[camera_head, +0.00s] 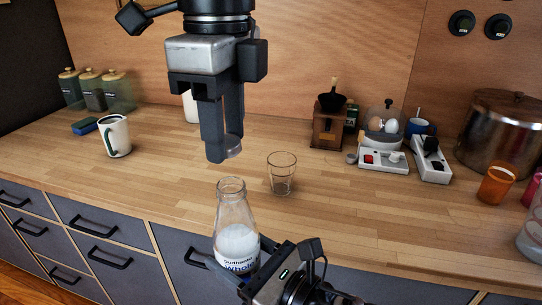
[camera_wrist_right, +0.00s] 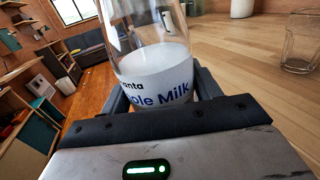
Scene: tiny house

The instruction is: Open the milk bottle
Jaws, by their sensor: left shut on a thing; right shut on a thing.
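The milk bottle (camera_head: 236,238) is clear glass, part full of white milk, with a "Whole Milk" label. It stands upright in front of the counter edge in the head view, and its mouth looks bare. My right gripper (camera_head: 243,274) is shut around its lower body; the right wrist view shows the bottle (camera_wrist_right: 155,75) between the fingers. My left gripper (camera_head: 223,152) points down above the bottle mouth, apart from it. It is shut on a small pale cap (camera_head: 233,153), mostly hidden by the fingers.
An empty glass (camera_head: 282,174) stands on the wooden counter (camera_head: 350,205), right of the bottle. A white mug (camera_head: 115,136) is at the left. A coffee grinder (camera_head: 328,127), an egg cooker (camera_head: 382,127) and a large pot (camera_head: 504,132) stand at the right. The middle counter is mostly clear.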

